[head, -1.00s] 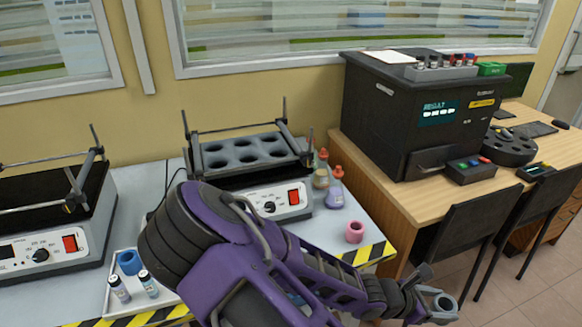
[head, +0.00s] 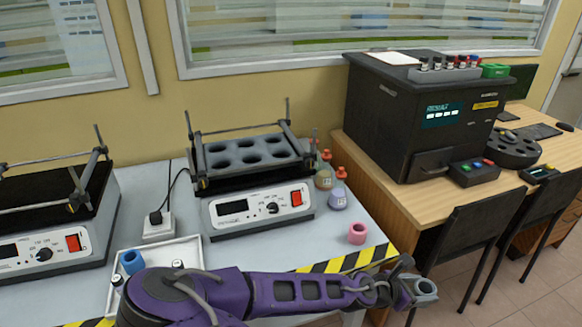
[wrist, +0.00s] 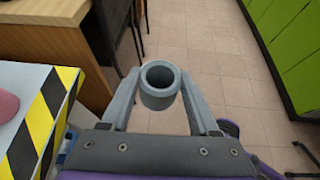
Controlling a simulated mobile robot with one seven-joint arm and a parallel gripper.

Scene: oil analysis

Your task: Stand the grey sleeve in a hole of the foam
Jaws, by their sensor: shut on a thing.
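My gripper (head: 408,292) is shut on the grey sleeve (head: 425,287), a short hollow cylinder. In the wrist view the sleeve (wrist: 159,84) sits between the two fingers of my gripper (wrist: 161,97) with its open end facing the camera. It is held out over the floor, past the right edge of the white table. The grey foam (head: 209,171) with several round holes lies on the shaker at the back of that table, far to the left of my gripper. The holes I can see look empty.
A pink sleeve (head: 357,232) stands near the table's striped edge. Small bottles (head: 338,199) stand right of the shaker. A white tray (head: 196,246) holds a blue sleeve (head: 132,261) and vials. A wooden desk (head: 365,160) and black chairs (head: 455,225) are on the right.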

